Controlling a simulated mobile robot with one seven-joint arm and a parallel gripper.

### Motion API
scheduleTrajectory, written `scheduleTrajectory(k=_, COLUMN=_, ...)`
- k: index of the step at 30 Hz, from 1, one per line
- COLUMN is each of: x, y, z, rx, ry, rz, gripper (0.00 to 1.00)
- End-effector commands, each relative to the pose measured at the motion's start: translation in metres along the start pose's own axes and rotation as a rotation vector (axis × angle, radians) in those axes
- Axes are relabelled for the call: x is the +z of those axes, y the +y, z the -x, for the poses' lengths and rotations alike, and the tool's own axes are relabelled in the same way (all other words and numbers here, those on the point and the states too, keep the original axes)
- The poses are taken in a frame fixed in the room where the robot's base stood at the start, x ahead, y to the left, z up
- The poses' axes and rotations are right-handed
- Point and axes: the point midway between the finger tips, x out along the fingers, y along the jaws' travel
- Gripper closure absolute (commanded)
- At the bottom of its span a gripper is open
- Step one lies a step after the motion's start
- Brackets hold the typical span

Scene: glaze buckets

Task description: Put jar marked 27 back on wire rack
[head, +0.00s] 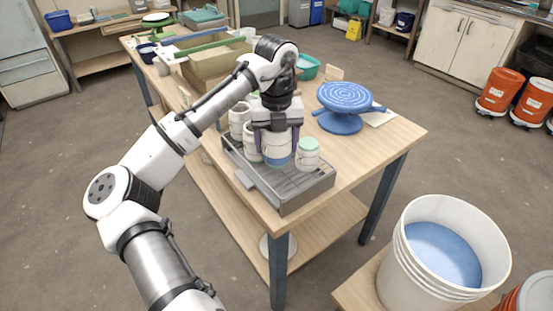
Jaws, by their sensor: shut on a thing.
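My gripper (276,142) is shut on a white jar (278,160) with a blue lower part. The jar is upright and close over the wire rack. I cannot tell whether its base touches the wires, and the number on it is not readable. The wire rack (303,189) is a grey tray with a slatted top at the table's near edge. A white jar with a mint-green top (307,155) stands on the rack, just right of the held jar. More white jars (239,117) stand on its left and back part, partly hidden by my gripper.
A blue banding wheel (342,105) stands on the wooden table (385,140), right of the rack. The rack's front right part is bare. Boxes (215,62) and a teal bowl (308,67) are farther back. A large white bucket (400,275) of blue glaze stands at lower right.

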Motion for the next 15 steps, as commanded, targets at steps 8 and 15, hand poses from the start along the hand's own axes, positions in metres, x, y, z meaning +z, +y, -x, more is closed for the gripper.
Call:
scheduleTrajectory(k=8, x=0.0, y=0.0, z=-0.027, rx=0.0, ry=0.0, rz=0.001, gripper=0.71)
scheduleTrajectory(k=15, x=0.0, y=0.0, z=-0.058, rx=-0.001, ry=-0.001, rz=0.001, gripper=0.71)
